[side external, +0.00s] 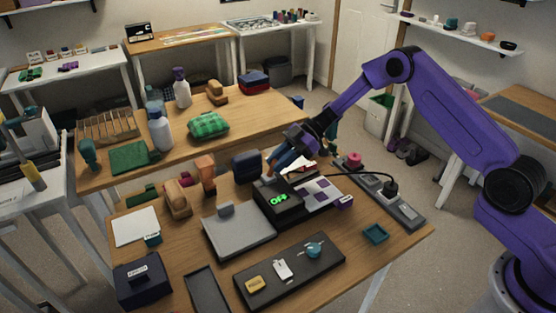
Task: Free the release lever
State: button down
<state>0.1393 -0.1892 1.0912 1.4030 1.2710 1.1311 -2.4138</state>
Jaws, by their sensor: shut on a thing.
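A black unit (275,205) with a lit green display reading "OFF" stands at the middle of the front table. A pale panel with purple squares (320,193) adjoins it on the right. My gripper (284,168) points down at the back of the unit, with its blue fingers low over it. A crumpled white and red piece (302,166) shows right beside the fingers. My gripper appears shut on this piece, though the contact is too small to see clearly. I cannot make out a release lever; it may be hidden behind the fingers or the piece.
A grey flat plate (239,232) lies left of the unit. A dark tray (290,270) with several small items lies in front. A grey power strip (397,208) with a black plug and cable runs along the right. A dark blue block (246,167) stands close behind left.

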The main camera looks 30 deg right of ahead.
dwell(0.4)
jog(key=c, duration=0.9)
grip_release()
jog(key=v, duration=1.7)
jog(key=shift+d, duration=0.3)
jog(key=shift+a+r, duration=0.1)
